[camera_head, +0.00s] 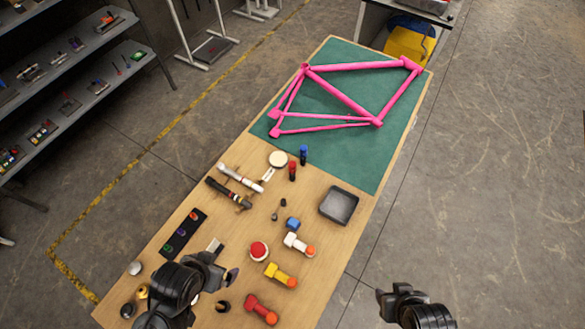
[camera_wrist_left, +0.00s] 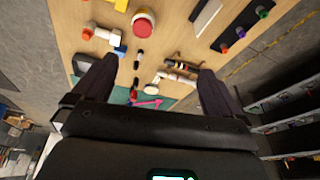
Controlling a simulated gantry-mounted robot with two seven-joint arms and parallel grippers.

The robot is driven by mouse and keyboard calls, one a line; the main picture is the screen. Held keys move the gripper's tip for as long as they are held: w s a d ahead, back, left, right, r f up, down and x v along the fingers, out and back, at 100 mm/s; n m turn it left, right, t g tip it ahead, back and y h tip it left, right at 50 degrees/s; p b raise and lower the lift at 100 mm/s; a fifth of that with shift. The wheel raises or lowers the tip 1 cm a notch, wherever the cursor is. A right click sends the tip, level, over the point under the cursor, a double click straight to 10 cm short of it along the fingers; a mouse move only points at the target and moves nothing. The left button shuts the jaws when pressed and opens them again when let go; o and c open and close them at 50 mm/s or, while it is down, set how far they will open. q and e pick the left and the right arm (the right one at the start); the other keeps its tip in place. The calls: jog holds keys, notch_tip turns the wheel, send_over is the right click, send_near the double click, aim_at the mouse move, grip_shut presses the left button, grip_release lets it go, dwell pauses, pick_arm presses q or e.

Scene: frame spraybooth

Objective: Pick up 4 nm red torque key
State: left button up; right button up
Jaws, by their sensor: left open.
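A red T-shaped key (camera_head: 262,309) with an orange end lies on the wooden table near its front edge; no 4 nm marking is readable. A yellow key (camera_head: 280,275) and a white key (camera_head: 297,243) of like shape lie beyond it. The white key (camera_wrist_left: 100,33) and part of the yellow one (camera_wrist_left: 116,4) show in the left wrist view; the red key does not. My left gripper (camera_head: 225,262) is open and empty above the table, left of the keys. Its spread fingers show in the wrist view (camera_wrist_left: 158,82). My right gripper (camera_head: 390,296) is off the table's right side.
A red ball-like knob (camera_head: 259,250), blue block (camera_head: 292,223) and grey tray (camera_head: 339,206) stand near the keys. Red (camera_head: 292,171) and blue (camera_head: 303,155) small upright items stand farther back. A pink frame (camera_head: 340,90) lies on the green mat (camera_head: 365,165).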

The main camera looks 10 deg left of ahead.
pick_arm(q)
jog(key=shift+a, duration=0.1)
jog(key=c, duration=0.7)
